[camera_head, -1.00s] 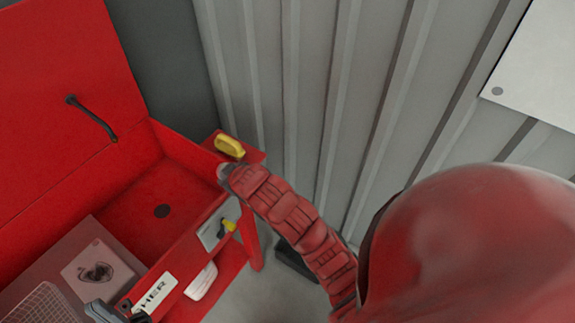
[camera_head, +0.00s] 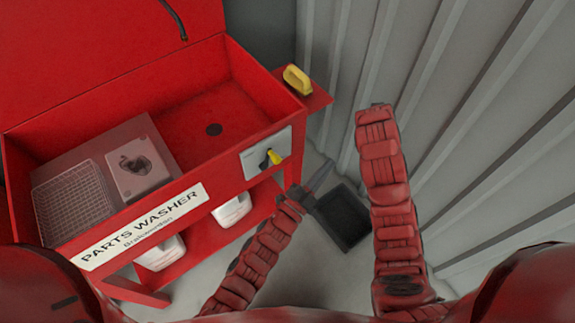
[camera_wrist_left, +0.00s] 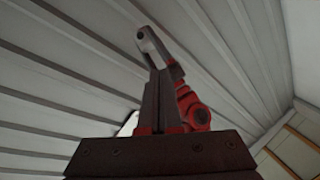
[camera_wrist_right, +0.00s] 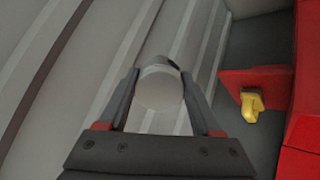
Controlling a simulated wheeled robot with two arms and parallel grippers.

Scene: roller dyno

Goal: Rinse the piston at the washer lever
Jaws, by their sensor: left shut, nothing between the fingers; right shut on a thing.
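The red parts washer (camera_head: 190,205) stands at left in the head view, its lid up. Its lever (camera_head: 273,157), with a yellow grip, is on a pale plate at the right of the front wall. My left gripper (camera_head: 319,178) is shut and empty, just right of the lever and apart from it; its fingers also show in the left wrist view (camera_wrist_left: 160,95). My right gripper (camera_wrist_right: 160,90) is shut on a round, pale grey thing, seemingly the piston (camera_wrist_right: 160,86). In the head view that gripper and the piston are hidden beyond my right forearm.
A yellow-handled thing (camera_head: 297,80) lies on the washer's red side shelf (camera_head: 316,97). A wire basket (camera_head: 72,195) and a plate with a dark emblem (camera_head: 140,168) sit in the basin. White containers (camera_head: 233,210) stand below. A dark box (camera_head: 343,216) is on the floor. A ribbed wall is close behind.

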